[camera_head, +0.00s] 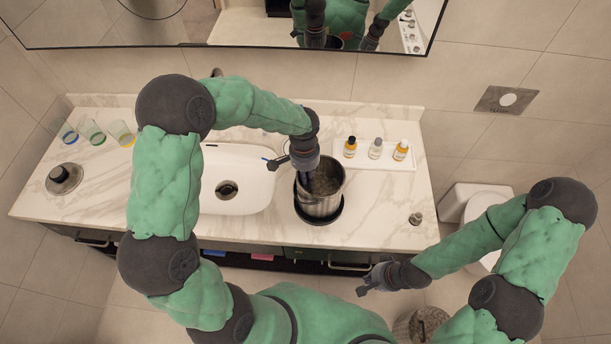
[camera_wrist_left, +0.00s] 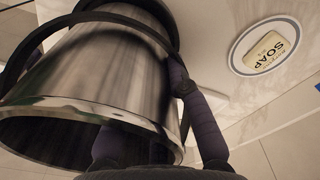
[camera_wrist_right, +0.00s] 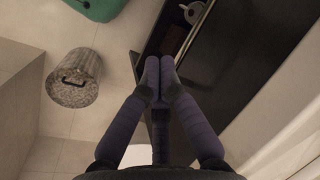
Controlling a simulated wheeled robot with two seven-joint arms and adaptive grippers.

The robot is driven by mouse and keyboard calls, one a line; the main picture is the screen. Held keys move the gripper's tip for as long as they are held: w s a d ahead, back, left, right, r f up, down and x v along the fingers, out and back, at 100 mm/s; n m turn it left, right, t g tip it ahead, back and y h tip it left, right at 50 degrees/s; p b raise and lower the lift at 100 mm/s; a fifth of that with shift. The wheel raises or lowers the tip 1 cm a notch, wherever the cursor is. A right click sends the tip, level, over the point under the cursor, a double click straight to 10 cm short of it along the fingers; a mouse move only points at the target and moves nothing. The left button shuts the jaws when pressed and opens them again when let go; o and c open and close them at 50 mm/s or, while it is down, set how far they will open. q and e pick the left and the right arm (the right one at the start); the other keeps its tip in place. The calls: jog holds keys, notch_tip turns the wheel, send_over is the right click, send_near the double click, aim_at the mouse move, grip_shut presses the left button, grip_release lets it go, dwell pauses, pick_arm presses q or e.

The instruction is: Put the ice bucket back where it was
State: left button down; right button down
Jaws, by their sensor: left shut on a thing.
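The ice bucket (camera_head: 320,206) is a shiny metal pail with a dark inside, at the middle of the marble counter, right of the sink. A black round rim shows around its lower part; I cannot tell whether the bucket rests or hangs slightly above the counter. My left gripper (camera_head: 305,176) is shut on the bucket at its upper left side. In the left wrist view the bucket (camera_wrist_left: 95,75) fills the left, with a black curved band across it and one finger beside its wall. My right gripper (camera_wrist_right: 157,75) is empty, fingertips together, in front of the counter.
A white tray (camera_head: 374,165) with small bottles stands right of the bucket. The sink (camera_head: 235,195) is to its left. Glasses (camera_head: 92,131) and a dark round object (camera_head: 64,178) are at the far left. A soap dish (camera_wrist_left: 266,47) shows. A lidded bin (camera_wrist_right: 75,78) stands on the floor.

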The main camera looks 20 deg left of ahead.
pick_arm(q)
jog(key=shift+f, duration=0.6)
jog(key=c, duration=1.2)
grip_release()
jog(key=shift+f, duration=0.1)
notch_tip(320, 180, up, 12)
jog(key=shift+s+a+r+p, duration=0.1)
jog(key=shift+s+p, duration=0.05)
jog(key=shift+p, duration=0.7)
